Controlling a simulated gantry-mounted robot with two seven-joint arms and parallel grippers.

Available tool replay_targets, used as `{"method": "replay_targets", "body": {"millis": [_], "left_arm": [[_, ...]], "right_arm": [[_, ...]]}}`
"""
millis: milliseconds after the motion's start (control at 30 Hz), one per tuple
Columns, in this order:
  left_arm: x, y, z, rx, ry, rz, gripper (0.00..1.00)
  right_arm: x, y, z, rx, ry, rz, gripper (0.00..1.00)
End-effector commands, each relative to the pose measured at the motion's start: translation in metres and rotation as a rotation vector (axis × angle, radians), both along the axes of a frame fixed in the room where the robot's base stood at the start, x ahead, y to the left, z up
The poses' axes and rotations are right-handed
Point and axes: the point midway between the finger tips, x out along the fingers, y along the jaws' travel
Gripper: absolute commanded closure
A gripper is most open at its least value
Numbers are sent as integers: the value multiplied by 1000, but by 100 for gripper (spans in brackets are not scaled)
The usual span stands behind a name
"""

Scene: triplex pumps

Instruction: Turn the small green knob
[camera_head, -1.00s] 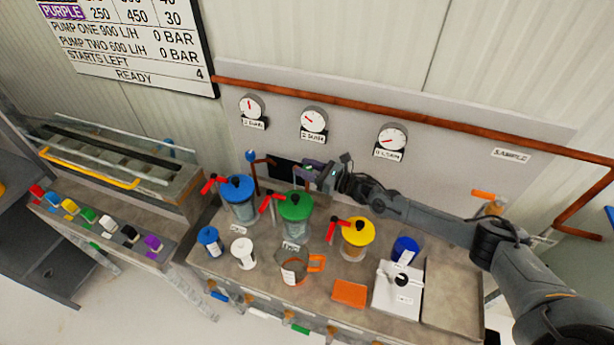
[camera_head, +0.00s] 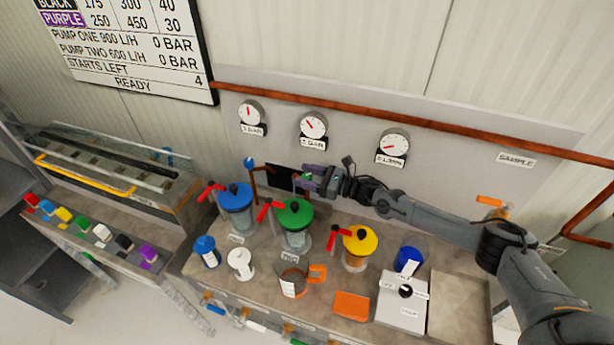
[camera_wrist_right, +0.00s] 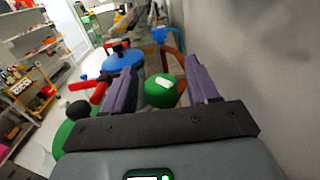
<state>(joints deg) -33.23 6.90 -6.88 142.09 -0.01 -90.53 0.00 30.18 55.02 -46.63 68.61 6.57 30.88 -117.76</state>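A small round green knob (camera_wrist_right: 165,93) with a white mark on top shows in the right wrist view, between the two purple fingers of my right gripper (camera_wrist_right: 160,88). The fingers are spread, with a visible gap on the left side of the knob; contact on the right side is unclear. In the head view my right gripper (camera_head: 308,180) is at the back of the bench, behind the green-lidded canister (camera_head: 295,213). Only a bit of green (camera_head: 297,177) shows at its fingertips there. My left gripper is not in view.
Blue-lidded (camera_head: 236,198) and yellow-lidded (camera_head: 359,243) canisters flank the green one. Red levers (camera_head: 263,212) stick up beside them. A blue knob (camera_head: 249,162) on a copper pipe stands close left of the gripper. The panel with gauges (camera_head: 314,125) rises behind.

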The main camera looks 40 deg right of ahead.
Motion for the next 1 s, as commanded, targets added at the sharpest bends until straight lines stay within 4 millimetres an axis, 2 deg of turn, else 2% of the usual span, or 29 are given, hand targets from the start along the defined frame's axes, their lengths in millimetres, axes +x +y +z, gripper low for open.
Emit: {"method": "replay_targets", "body": {"millis": [233, 367, 800, 1000], "left_arm": [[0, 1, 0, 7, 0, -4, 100], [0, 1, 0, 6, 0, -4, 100], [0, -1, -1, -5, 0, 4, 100], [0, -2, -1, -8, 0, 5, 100]], "right_arm": [[-1, -1, 0, -1, 1, 0, 41], [-9, -5, -1, -1, 2, 0, 41], [-70, -41, -2, -3, 4, 0, 41], [-87, -51, -1, -1, 2, 0, 41]]}}
